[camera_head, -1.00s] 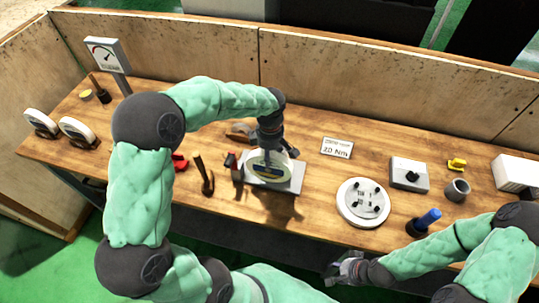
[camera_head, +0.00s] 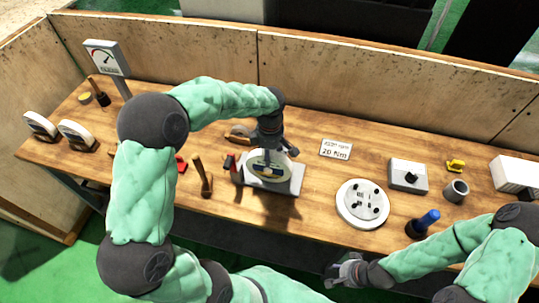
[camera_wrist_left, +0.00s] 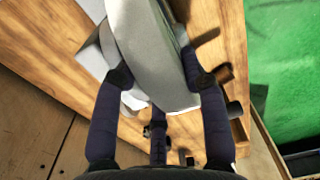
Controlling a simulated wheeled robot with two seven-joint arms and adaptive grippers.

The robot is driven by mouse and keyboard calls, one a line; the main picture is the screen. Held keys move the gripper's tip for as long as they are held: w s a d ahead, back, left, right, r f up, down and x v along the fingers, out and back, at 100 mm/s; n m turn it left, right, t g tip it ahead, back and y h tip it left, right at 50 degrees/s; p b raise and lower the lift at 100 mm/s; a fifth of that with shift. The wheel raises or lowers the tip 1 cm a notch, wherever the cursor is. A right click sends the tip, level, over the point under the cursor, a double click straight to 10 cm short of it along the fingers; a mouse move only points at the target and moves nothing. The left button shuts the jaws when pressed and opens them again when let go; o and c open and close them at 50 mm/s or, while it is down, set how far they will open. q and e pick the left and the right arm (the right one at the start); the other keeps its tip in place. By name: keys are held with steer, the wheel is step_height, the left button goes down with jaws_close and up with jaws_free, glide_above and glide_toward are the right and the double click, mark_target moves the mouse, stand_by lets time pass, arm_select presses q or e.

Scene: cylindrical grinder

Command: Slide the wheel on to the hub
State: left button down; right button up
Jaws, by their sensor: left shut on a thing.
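My left gripper (camera_head: 271,148) reaches down from above and is shut on the wheel. In the left wrist view, its dark fingers (camera_wrist_left: 160,79) lie on both sides of the grey wheel (camera_wrist_left: 146,45). The hub cannot be made out clearly; the wheel and gripper cover much of the block, and whether they touch is unclear. My right gripper (camera_head: 345,269) is off the bench's front edge, away from the wheel; its jaw opening is too small to read.
A hammer (camera_head: 202,178) stands left of the block. A round white plate with black knobs (camera_head: 350,212) lies to the right, near a blue-handled tool (camera_head: 428,219), a grey cup (camera_head: 456,191) and a knob box (camera_head: 407,176). Two white-faced discs (camera_head: 76,134) stand far left. Wooden panels close the back.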

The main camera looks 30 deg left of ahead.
arm_select(q)
steer(key=c, duration=0.6)
jaws_free()
steer(key=shift+w+r, duration=0.2)
steer(key=shift+w+a+r, duration=0.1)
steer(key=shift+w+r, duration=0.05)
steer(key=shift+r, duration=0.35)
steer(key=r, duration=1)
steer(key=shift+s+r, duration=0.25)
steer(key=shift+s, duration=0.05)
